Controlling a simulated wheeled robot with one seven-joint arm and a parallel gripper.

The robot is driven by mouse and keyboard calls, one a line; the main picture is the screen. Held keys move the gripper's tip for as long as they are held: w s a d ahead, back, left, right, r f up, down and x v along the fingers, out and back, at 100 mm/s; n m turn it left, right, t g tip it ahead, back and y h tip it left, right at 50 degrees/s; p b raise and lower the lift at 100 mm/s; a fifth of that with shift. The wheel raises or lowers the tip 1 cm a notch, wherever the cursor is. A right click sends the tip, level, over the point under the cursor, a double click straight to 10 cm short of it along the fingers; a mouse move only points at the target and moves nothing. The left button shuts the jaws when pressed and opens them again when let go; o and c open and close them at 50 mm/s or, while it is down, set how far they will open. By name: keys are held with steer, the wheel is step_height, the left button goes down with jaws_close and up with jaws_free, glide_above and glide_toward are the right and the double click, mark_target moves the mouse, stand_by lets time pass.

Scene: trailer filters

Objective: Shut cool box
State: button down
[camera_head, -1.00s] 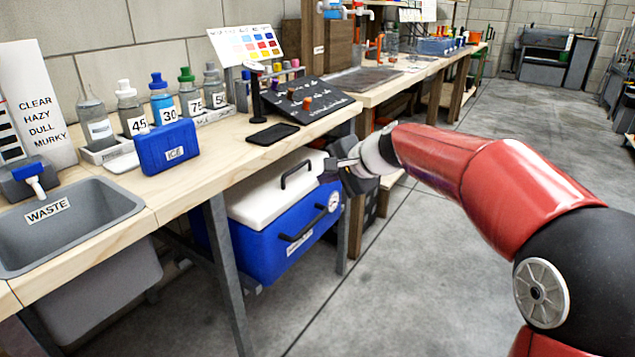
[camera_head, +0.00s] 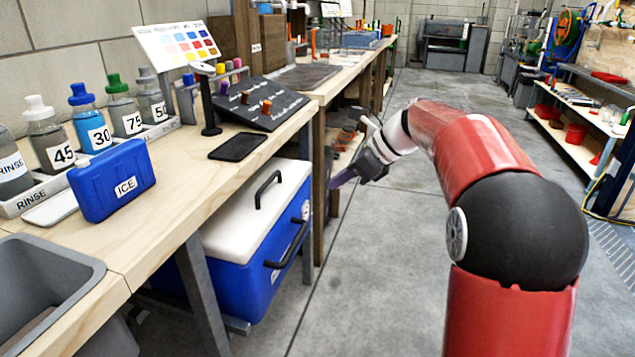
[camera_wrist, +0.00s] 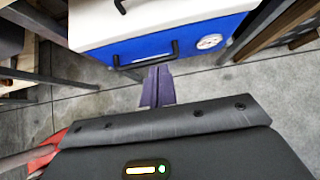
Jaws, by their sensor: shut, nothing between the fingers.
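The cool box (camera_head: 232,275) has a blue body and a white lid (camera_head: 262,212) with a black handle on top. It sits on a low support under the wooden bench. The lid lies flat on the body, with no clear gap visible. A second black handle (camera_head: 287,243) is on its front. My gripper (camera_head: 337,182) is shut and empty, in the air to the right of the cool box and apart from it. In the wrist view the gripper's fingers (camera_wrist: 157,88) point at the blue front (camera_wrist: 180,45) of the box, below its front handle (camera_wrist: 147,55).
The bench (camera_head: 190,165) overhangs the box, and a grey metal leg (camera_head: 197,290) stands by its left side. A blue ICE pack (camera_head: 112,180), bottles and a black tray (camera_head: 239,147) stand on the bench.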

steer(key=b, duration=0.1)
glide_toward(286, 208)
step_height(286, 208, down, 3)
steer(key=a, duration=0.1)
steer(key=w+a, duration=0.1)
steer(key=a, duration=0.1)
steer(key=shift+w+a, duration=0.15)
steer(key=shift+a, duration=0.25)
